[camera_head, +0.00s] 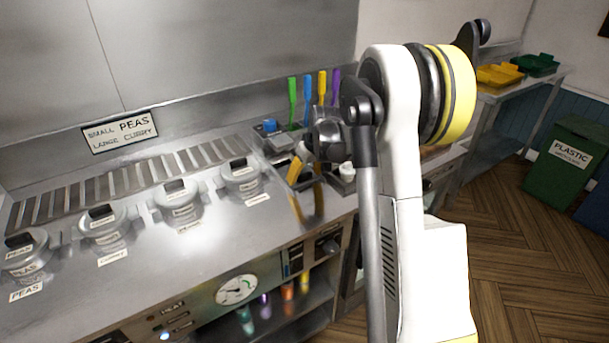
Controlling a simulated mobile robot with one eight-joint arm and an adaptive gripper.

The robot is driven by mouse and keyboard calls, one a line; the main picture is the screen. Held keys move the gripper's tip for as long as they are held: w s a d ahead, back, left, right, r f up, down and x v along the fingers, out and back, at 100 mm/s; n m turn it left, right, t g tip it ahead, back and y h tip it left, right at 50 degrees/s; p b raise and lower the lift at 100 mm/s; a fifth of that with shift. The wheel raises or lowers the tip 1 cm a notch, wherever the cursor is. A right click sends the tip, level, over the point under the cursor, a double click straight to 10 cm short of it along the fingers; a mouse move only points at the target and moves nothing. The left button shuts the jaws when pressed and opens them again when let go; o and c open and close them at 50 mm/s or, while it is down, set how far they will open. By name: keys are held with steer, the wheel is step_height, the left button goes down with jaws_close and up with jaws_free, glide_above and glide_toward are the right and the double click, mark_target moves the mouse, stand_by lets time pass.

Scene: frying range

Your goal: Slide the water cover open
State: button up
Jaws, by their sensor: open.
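My gripper (304,172) is at the right end of the steel counter, in front of a row of coloured handles. It is open and partly hidden by my own wrist and arm. Beneath and around it are small recessed fittings (270,142) in the counter, one with a blue top (269,125). A small white knob-like part (346,172) shows just right of the gripper. I cannot tell which of these is the water cover; no label naming it is readable. I cannot tell whether the gripper touches anything.
Several lidded round pots (182,200) stand in a row on the counter (215,235), some labelled peas or curry. A slotted vent (130,180) runs behind them. Green, blue, yellow and purple handles (308,98) stand upright at the back. A green plastic-waste bin (570,160) stands far right.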

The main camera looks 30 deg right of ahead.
steer(key=v, duration=1.2)
steer(key=s+a+r+t, duration=0.1)
steer(key=s+a+r, duration=0.2)
steer(key=s+a, duration=0.35)
steer(key=s+a+r, duration=0.3)
steer(key=s+a, duration=0.3)
steer(key=a, duration=0.1)
steer(key=s+a+f+t, duration=0.1)
steer(key=s+a+f, duration=0.1)
steer(key=s+a, duration=0.2)
steer(key=s+a+f, duration=0.2)
steer(key=s+a, duration=0.2)
steer(key=s, duration=0.6)
steer(key=shift+s+a+t, duration=0.25)
steer(key=shift+s+t, duration=0.05)
steer(key=shift+t, duration=0.1)
stand_by(0.9)
